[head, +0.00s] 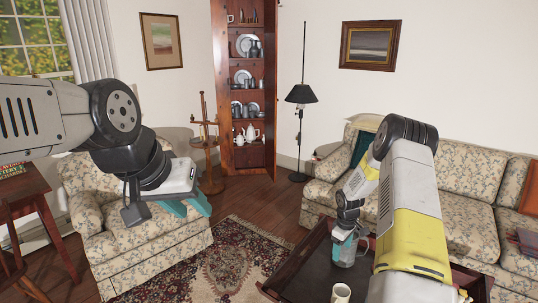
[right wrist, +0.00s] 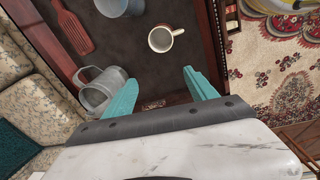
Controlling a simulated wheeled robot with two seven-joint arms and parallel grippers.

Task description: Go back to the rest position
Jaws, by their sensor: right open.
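My left gripper (head: 190,205) is raised at the left, in front of the floral armchair. Its teal fingers show from the side, and I cannot tell their gap. My right gripper (head: 345,248) is over the dark tray table (head: 310,262). In the right wrist view the right gripper (right wrist: 160,88) is open, with its teal fingers apart and nothing between them. A grey metal pitcher (right wrist: 98,90) stands on the table beside the left finger; it also shows in the head view (head: 359,252).
A cream mug (right wrist: 162,39), a red slotted spatula (right wrist: 74,28) and a metal cup (right wrist: 122,4) are on the table. A floral sofa (head: 465,190) is at the right, an armchair (head: 135,235) at the left. A patterned rug (head: 225,265) covers the floor. A corner cabinet (head: 245,155) stands behind.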

